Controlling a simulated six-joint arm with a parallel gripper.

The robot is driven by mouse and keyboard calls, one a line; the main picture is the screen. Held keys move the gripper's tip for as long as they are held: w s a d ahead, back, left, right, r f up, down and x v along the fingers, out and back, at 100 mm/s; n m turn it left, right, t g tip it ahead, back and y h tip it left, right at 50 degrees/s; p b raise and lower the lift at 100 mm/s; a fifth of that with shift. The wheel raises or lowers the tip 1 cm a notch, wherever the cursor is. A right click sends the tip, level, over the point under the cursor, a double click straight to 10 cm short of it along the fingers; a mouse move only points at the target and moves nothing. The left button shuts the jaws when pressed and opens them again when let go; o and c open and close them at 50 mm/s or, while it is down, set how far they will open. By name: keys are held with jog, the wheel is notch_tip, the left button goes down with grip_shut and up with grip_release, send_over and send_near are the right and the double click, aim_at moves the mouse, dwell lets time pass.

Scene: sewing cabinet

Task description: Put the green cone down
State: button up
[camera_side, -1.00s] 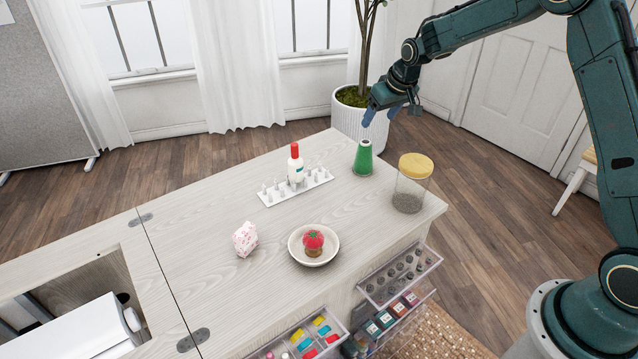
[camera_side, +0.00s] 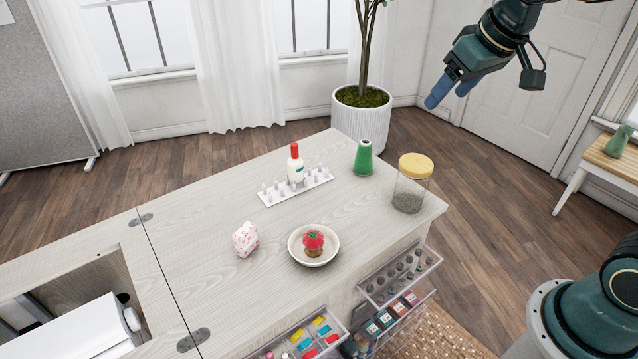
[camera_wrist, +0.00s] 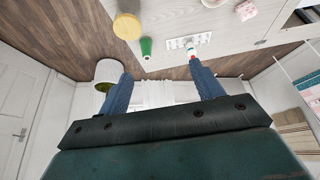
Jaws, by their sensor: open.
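The green cone (camera_side: 363,158) stands upright on the cabinet top (camera_side: 220,215), near its back right edge, left of the lidded jar. It also shows in the wrist view (camera_wrist: 146,47), upside down. My gripper (camera_side: 452,92) is up in the air, to the right of and well above the cone, apart from it. In the wrist view its two blue fingers (camera_wrist: 164,85) are spread with nothing between them.
A jar (camera_side: 411,184) with a yellow lid stands right of the cone. A white spool rack (camera_side: 297,188) with a red-capped bottle (camera_side: 295,165) is to its left. A bowl (camera_side: 296,256) holds a tomato pincushion (camera_side: 313,241). Clear drawers (camera_side: 400,275) stick out in front.

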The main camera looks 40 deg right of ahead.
jog(key=s+a+f, duration=0.1)
jog(key=s+a, duration=0.1)
jog(key=s, duration=1.5)
jog(key=shift+s+a+f, duration=0.15)
jog(key=shift+s+a, duration=0.1)
jog(key=shift+a, duration=0.05)
